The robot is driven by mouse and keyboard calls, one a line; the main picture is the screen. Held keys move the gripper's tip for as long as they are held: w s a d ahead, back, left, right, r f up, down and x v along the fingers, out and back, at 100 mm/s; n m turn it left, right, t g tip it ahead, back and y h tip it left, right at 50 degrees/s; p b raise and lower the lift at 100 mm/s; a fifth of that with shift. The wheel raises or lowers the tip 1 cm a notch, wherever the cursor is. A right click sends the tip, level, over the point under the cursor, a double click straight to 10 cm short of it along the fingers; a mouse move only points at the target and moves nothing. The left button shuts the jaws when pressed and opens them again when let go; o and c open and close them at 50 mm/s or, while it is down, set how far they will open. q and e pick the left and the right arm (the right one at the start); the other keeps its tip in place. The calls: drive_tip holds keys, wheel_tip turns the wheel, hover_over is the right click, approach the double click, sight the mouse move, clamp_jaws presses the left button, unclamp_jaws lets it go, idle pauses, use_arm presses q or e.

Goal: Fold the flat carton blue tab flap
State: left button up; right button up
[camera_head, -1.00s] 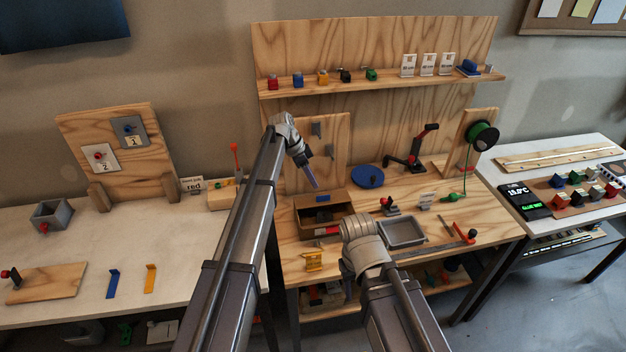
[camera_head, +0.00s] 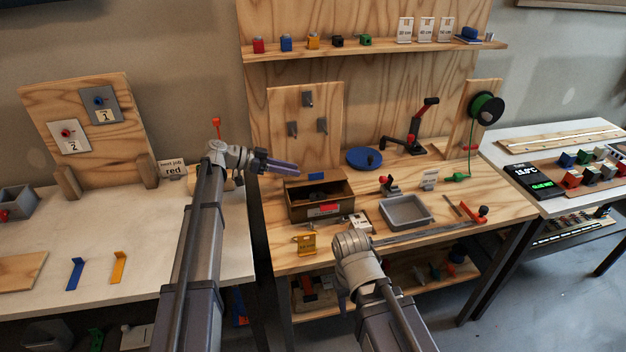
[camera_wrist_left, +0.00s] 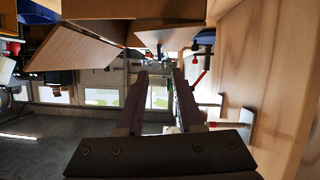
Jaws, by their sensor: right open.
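The brown carton (camera_head: 300,209) stands on the wooden bench in the head view, open at the top, with a red label on its front. Its blue tab (camera_head: 316,176) is at the back edge, on a raised flap. My left gripper (camera_head: 297,168) points right, level with the blue tab and just left of it. In the left wrist view its two fingers (camera_wrist_left: 160,78) are apart with nothing between them; brown panels show above them. My right gripper (camera_head: 352,250) is in front of the carton, low and to the right; its fingers are mostly hidden by its wrist.
A grey tray (camera_head: 407,223) sits right of the carton. A blue disc (camera_head: 364,158) and a red-handled black stand (camera_head: 411,130) are behind. A yellow part (camera_head: 305,244) lies at the front edge. A pegboard panel (camera_head: 331,150) rises behind the carton.

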sight(313, 174)
use_arm(q)
drive_tip(key=b+x, duration=0.2)
drive_tip(key=x, duration=0.4)
drive_tip(key=shift+d+f+b, duration=0.2)
drive_tip(key=shift+f+b, duration=0.05)
drive_tip(key=shift+b, duration=0.05)
drive_tip(key=shift+w+d+f, duration=0.15)
drive_tip(key=shift+w+d, duration=0.05)
drive_tip(key=shift+d, duration=0.35)
drive_tip(key=shift+c, duration=0.2)
clamp_jaws()
